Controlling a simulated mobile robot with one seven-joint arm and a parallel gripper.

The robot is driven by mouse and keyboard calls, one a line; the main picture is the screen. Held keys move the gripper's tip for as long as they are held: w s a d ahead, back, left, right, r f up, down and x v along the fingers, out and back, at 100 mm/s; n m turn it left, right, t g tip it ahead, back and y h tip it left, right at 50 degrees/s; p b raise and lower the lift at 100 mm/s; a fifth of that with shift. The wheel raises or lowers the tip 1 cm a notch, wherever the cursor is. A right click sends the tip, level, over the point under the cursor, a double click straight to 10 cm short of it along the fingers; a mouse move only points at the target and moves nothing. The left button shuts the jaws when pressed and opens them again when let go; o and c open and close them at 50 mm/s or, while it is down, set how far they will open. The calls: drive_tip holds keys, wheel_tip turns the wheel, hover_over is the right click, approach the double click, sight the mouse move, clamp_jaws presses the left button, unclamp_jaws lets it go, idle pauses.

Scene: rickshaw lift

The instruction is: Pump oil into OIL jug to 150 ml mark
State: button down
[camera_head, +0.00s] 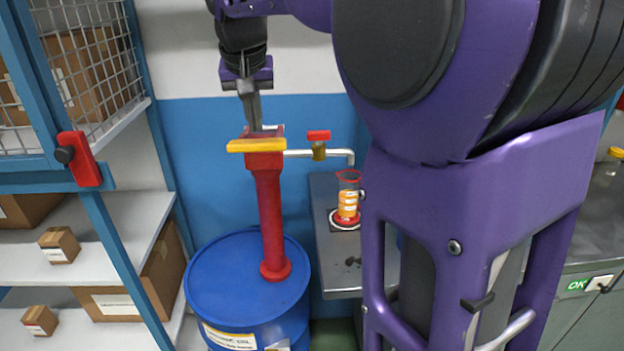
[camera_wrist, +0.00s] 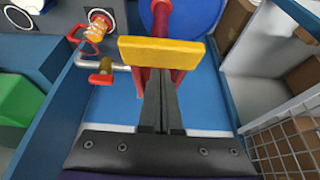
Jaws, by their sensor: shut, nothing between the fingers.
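A red hand pump (camera_head: 268,205) stands upright on a blue oil drum (camera_head: 215,275). Its yellow handle bar (camera_head: 257,146) is at the top; the wrist view shows this yellow bar (camera_wrist: 162,52) just beyond my fingertips. My gripper (camera_head: 252,125) is shut and empty, pointing down at or just behind the yellow bar; I cannot tell whether it touches. A silver spout with a red-handled valve (camera_head: 318,145) runs right from the pump. A clear jug (camera_head: 347,200) with a red rim and orange contents stands under the spout's end; its marks are too small to read.
The jug stands on a grey metal bench (camera_head: 330,258). A blue-framed shelf (camera_head: 105,215) with cardboard boxes and a wire cage is at left. A red latch (camera_head: 78,158) is on the frame. A counter with a green OK label (camera_head: 578,285) is at far right.

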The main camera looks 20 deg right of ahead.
wheel_tip(320, 180, up, 6)
idle(0.8)
idle(0.3)
